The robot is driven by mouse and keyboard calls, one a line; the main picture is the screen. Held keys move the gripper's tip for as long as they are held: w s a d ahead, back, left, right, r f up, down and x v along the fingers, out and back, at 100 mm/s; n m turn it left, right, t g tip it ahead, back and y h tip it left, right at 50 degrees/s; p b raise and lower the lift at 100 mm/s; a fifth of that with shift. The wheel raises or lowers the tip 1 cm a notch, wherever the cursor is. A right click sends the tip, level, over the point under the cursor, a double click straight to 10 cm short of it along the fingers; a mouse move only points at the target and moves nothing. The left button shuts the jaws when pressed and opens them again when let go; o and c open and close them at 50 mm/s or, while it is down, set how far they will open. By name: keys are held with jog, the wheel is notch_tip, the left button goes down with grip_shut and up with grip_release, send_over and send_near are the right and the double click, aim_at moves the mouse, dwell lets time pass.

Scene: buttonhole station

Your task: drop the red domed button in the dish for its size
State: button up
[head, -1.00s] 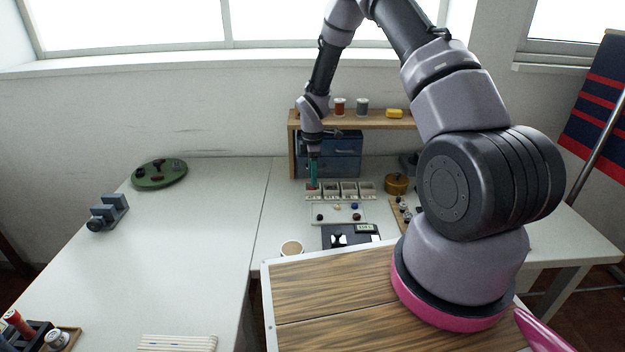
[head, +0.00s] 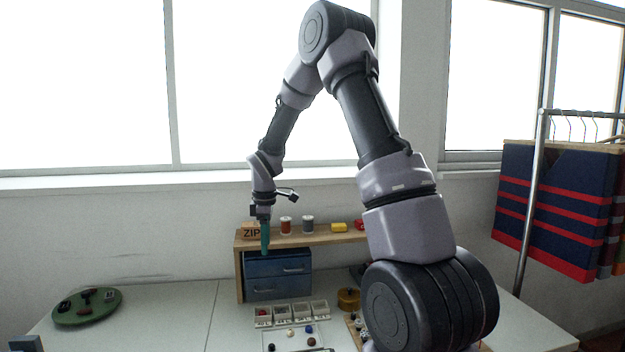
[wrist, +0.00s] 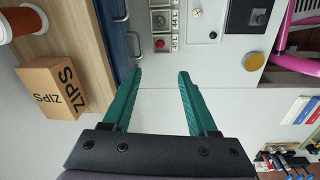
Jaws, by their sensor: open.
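A small red button (wrist: 160,43) lies in the end dish (wrist: 168,48) of a row of pale square dishes. In the head view the red button (head: 262,312) is in the leftmost dish (head: 263,322); its dome is too small to make out. My gripper (wrist: 161,75) has its teal fingers apart with nothing between them. In the head view my gripper (head: 265,252) hangs high above the row, in front of the shelf and clear of the dishes.
A white tray (head: 300,345) in front of the dishes bears several loose buttons. Behind stand a blue drawer box (head: 278,277) and a wooden shelf (head: 325,239) with spools and a ZIPS box (wrist: 52,88). A yellow-brown round tin (head: 348,298) stands right of the dishes.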

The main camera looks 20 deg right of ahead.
jog(key=s+d+r+m+t, duration=0.1)
jog(key=s+d+r+m, duration=0.1)
jog(key=s+r+m, duration=0.5)
jog(key=s+d+r+m+t, duration=0.15)
jog(key=s+r, duration=0.35)
jog(key=r, duration=0.6)
jog(key=s+r+m+t+y, duration=0.1)
jog(key=s+r+m+t, duration=0.1)
jog(key=s+m, duration=0.3)
jog(key=s+r+m+t+y, duration=0.1)
jog(key=s+r+m, duration=0.3)
jog(key=s, duration=0.8)
jog(key=shift+d+r+m+t, duration=0.35)
jog(key=shift+r, duration=0.35)
